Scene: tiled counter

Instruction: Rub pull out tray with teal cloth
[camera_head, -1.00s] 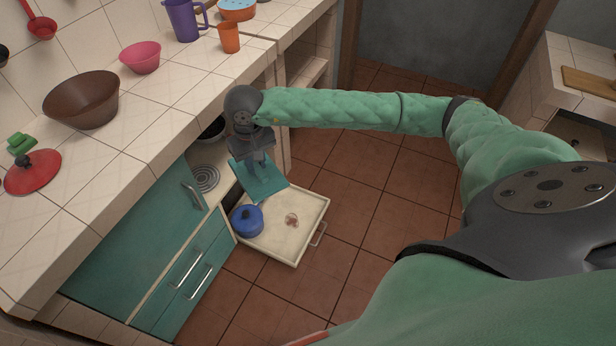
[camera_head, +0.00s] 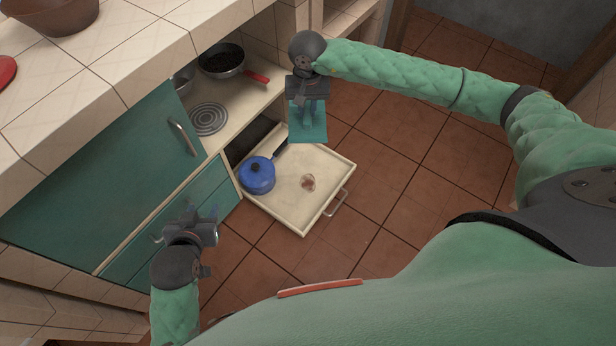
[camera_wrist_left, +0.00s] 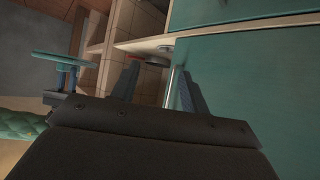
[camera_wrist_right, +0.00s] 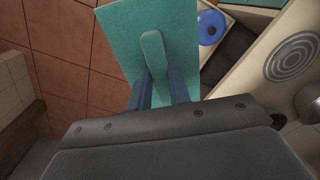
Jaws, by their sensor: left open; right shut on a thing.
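The pull-out tray (camera_head: 318,205) is cream, extends from the cabinet, and has a metal handle at its front. A brownish stain (camera_head: 308,182) and a blue lidded pan (camera_head: 257,176) are on it. My right gripper (camera_head: 308,112) is shut on the teal cloth (camera_head: 310,130), a flat pad with a raised grip. In the right wrist view the cloth (camera_wrist_right: 120,40) spreads ahead of the fingers. My left gripper (camera_head: 195,225) is open and empty beside the lower cabinet front.
A teal door (camera_head: 110,170) with a metal handle is left of the tray. Above the tray is a shelf with a burner (camera_head: 209,118) and a black pan with a red handle (camera_head: 222,60). Red tiled floor (camera_head: 400,220) is clear to the right.

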